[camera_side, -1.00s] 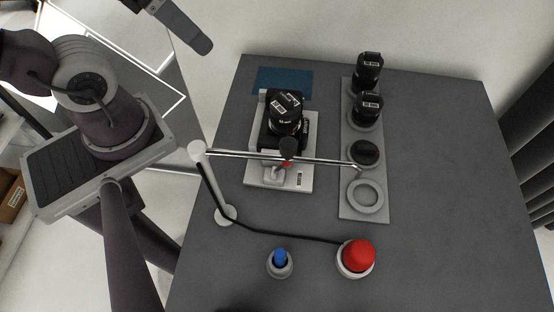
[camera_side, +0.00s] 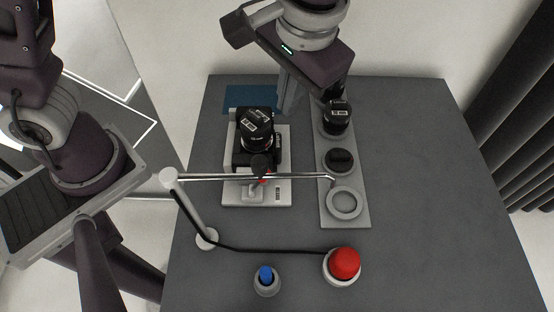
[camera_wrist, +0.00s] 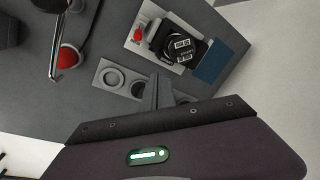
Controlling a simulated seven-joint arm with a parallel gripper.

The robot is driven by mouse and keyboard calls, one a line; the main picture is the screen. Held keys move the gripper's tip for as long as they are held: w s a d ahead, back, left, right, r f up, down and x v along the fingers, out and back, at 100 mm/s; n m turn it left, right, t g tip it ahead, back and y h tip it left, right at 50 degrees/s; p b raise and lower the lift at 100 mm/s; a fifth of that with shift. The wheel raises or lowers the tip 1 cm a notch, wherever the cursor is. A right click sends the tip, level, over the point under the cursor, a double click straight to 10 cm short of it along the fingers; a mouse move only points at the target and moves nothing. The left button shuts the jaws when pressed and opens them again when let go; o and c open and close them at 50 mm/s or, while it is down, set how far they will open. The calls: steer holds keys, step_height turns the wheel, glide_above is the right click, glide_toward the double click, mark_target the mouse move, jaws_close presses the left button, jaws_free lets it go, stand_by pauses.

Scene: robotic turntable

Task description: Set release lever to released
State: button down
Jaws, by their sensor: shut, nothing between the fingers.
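A black camera (camera_side: 255,130) with an upright lens sits on a white base plate (camera_side: 284,190). A small red part (camera_side: 264,177) and a grey piece (camera_side: 252,190) are at the plate's front; I cannot tell clearly which is the release lever, and a metal rod and dark knob partly cover them. In the wrist view the camera (camera_wrist: 181,46) and the red part (camera_wrist: 138,34) also show. My gripper (camera_side: 287,110) is shut and empty, pointing down between the camera and the lens strip, apart from the red part. The fingers also show in the wrist view (camera_wrist: 157,78).
A grey strip (camera_side: 358,218) holds black lenses (camera_side: 337,115) and an empty ring (camera_side: 344,203). The metal rod (camera_side: 215,177) on a white post crosses before the camera. A red button (camera_side: 345,263) and blue button (camera_side: 266,275) stand in front. The table's right side is clear.

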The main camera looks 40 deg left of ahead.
mark_target(259, 182)
steer(key=shift+y, duration=0.5)
steer(key=d+f, duration=0.3)
steer(key=f, duration=0.1)
steer(key=shift+d, duration=0.4)
steer(key=x, duration=1)
steer(key=s, duration=0.2)
steer(key=shift+s+r, duration=0.25)
steer(key=shift+r, duration=0.15)
steer(key=shift+s+r, duration=0.2)
steer(key=shift+s, duration=0.45)
